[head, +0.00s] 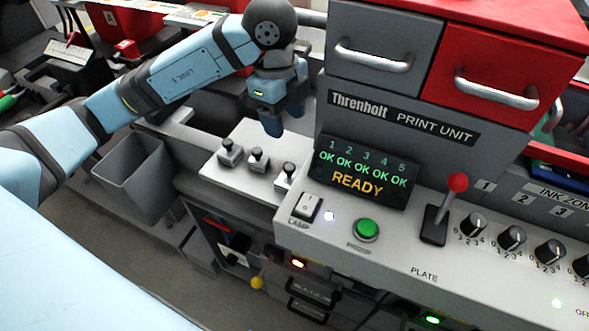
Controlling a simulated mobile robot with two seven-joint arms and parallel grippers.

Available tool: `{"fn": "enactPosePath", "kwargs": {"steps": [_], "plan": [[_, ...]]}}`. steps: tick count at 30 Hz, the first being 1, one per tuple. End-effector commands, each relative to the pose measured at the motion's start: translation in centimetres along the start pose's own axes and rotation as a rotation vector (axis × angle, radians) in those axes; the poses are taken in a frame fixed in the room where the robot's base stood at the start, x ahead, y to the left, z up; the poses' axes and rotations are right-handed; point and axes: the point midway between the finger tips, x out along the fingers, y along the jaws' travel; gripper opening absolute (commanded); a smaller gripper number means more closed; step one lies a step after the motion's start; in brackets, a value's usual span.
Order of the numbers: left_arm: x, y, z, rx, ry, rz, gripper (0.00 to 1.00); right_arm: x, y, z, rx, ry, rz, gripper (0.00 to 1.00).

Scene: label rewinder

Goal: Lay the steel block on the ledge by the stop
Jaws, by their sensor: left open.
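My left gripper (282,122) hangs from the arm that comes in from the left, fingers down. It is open, and I see nothing between its fingers. It is near the left side of the print unit, over the far end of a pale grey ledge (236,176). Three small grey metal pieces with black knobs (258,160) stand in a row on this ledge, below and in front of the gripper. I cannot tell whether one of them is the steel block or the stop. My right gripper is not in view.
The print unit (390,118) rises right of the gripper, with two handled drawers. Its front panel (330,233) carries a green button (366,230), a red-knobbed lever (457,184) and several dials. An empty grey bin (139,178) stands left of the ledge.

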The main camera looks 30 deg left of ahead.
Motion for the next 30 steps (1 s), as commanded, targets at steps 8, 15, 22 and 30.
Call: {"fn": "enactPosePath", "kwargs": {"steps": [8, 15, 22, 30], "plan": [[5.4, 0.1, 0.0, 0.001, 0.002, 0.004, 0.56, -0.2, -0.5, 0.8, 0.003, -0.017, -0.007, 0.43], [7.1, 0.0, 0.1, 0.001, 0.001, 0.002, 0.56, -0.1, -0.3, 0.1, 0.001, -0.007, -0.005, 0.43], [10.4, -0.1, 0.7, 0.001, 0.001, 0.004, 0.56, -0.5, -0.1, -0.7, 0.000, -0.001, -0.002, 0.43], [11.9, -0.1, 0.6, 0.003, 0.001, 0.000, 0.56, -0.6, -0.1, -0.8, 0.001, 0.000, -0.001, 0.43]]}}
